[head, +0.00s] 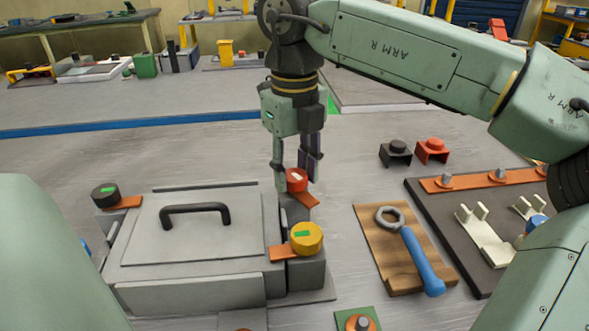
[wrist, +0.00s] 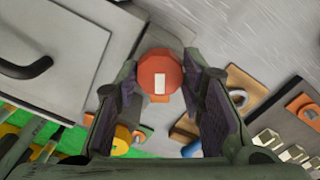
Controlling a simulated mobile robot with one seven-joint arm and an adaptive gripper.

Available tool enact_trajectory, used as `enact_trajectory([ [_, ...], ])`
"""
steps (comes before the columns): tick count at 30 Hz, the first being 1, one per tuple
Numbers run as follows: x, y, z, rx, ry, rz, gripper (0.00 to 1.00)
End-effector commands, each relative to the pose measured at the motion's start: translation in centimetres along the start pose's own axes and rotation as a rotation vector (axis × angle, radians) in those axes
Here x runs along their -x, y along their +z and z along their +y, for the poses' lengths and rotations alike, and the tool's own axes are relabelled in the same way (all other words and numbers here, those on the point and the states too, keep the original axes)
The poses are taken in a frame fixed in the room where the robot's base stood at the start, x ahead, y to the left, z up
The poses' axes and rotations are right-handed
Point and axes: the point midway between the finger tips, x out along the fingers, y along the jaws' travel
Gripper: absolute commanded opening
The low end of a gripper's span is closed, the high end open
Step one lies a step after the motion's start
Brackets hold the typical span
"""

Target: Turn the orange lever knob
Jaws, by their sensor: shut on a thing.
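The orange-red knob (head: 297,183) sits on a short orange lever (head: 307,200) at the back right corner of a grey lidded box (head: 190,230). My gripper (head: 295,174) reaches down from above, with one finger on each side of the knob, and is shut on it. In the wrist view the knob (wrist: 160,75) shows between the two fingers, with a white bar mark on its top. The fingers partly hide the knob's sides in the head view.
A yellow knob (head: 306,238) stands at the box's front right and a black knob (head: 105,195) at its back left. A black handle (head: 195,210) rises from the lid. A wooden board (head: 377,240) with a blue-handled wrench (head: 420,262) lies to the right.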

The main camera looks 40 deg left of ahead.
Motion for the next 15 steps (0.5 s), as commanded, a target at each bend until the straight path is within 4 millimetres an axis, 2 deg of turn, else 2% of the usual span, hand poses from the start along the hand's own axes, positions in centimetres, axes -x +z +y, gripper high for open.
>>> enact_trajectory([
  [15, 0.38, 0.04, -0.11, -0.493, -0.002, -0.005, 0.08],
])
